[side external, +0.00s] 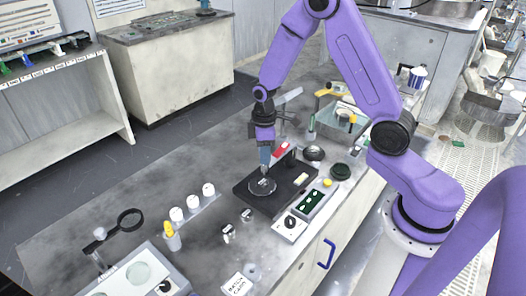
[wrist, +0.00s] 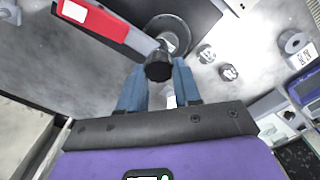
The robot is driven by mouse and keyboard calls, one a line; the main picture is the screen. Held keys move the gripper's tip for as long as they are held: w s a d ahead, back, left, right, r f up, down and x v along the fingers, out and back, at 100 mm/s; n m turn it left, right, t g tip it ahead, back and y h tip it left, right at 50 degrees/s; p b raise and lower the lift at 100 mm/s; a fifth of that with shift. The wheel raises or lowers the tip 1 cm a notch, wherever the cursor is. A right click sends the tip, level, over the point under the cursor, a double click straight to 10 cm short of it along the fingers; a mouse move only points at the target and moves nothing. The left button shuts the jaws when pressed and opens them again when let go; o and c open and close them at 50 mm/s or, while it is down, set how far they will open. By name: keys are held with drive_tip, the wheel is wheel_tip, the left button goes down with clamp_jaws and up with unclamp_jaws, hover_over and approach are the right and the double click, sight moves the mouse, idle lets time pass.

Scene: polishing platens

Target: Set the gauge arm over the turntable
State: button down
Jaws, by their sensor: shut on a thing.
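The turntable (side external: 262,187) is a round, shiny disc on a black base plate (side external: 250,200) on the bench. In the wrist view part of the turntable (wrist: 172,30) shows just beyond the knob. The exact gap between the arm's end and the disc is hidden.
Small metal pieces (side external: 228,232) lie in front. A tray (side external: 343,122) sits behind.

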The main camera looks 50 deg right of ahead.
drive_tip(key=shift+s, duration=0.2)
drive_tip(key=c, duration=0.8)
unclamp_jaws()
wheel_tip(320, 180, up, 18)
drive_tip(key=shift+f, duration=0.25)
drive_tip(key=s+a+n, duration=0.2)
drive_tip(key=s+a, duration=0.6)
drive_tip(key=s, duration=0.4)
drive_tip(key=shift+n, duration=0.7)
drive_tip(key=s, duration=0.5)
drive_tip(key=s+f, duration=0.1)
drive_tip(key=s, duration=0.4)
drive_tip(key=s+f, duration=0.1)
drive_tip(key=s, duration=0.4)
drive_tip(key=shift+s+d+f, duration=0.1)
drive_tip(key=shift+s+d, duration=0.2)
